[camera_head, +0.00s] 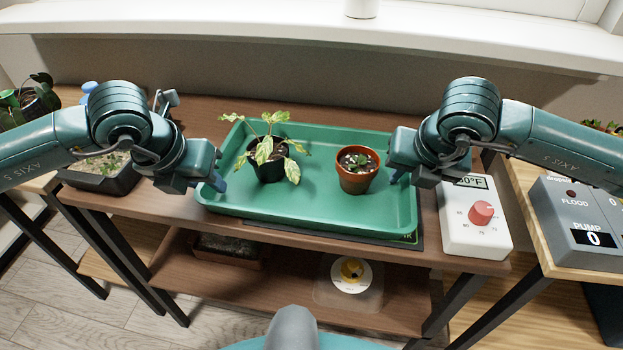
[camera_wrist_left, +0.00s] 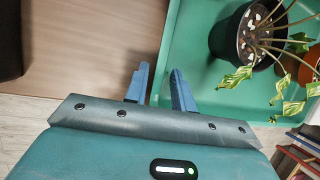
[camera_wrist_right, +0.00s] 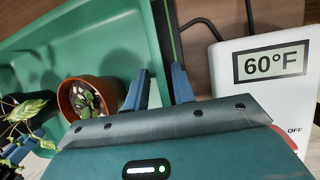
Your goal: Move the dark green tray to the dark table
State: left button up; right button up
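The green tray (camera_head: 330,215) stands on a brown wooden table (camera_head: 395,252), partly over a black mat (camera_head: 415,243). It holds a leafy plant in a black pot (camera_head: 268,170) and a small plant in a terracotta pot (camera_head: 357,180). My left gripper (camera_head: 217,183) is at the tray's left wall; in the left wrist view its fingers (camera_wrist_left: 160,88) stand apart on either side of the rim. My right gripper (camera_head: 397,175) is at the right wall; in the right wrist view its fingers (camera_wrist_right: 160,88) are apart near the rim. I cannot see firm contact at either wall.
A white thermostat (camera_head: 475,225) reading 60°F stands just right of the tray. A grey pump box (camera_head: 580,225) is on the light wooden table at right. A dark planter (camera_head: 100,175) stands left. A windowsill (camera_head: 300,30) runs behind. A lower shelf holds a clear container (camera_head: 350,285).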

jog(key=shift+r, duration=0.15)
pick_arm(q)
jog(key=v, duration=1.2)
pick_arm(e)
jog(key=v, duration=1.1)
jog(key=shift+s+r, duration=0.2)
jog(key=shift+r, duration=0.2)
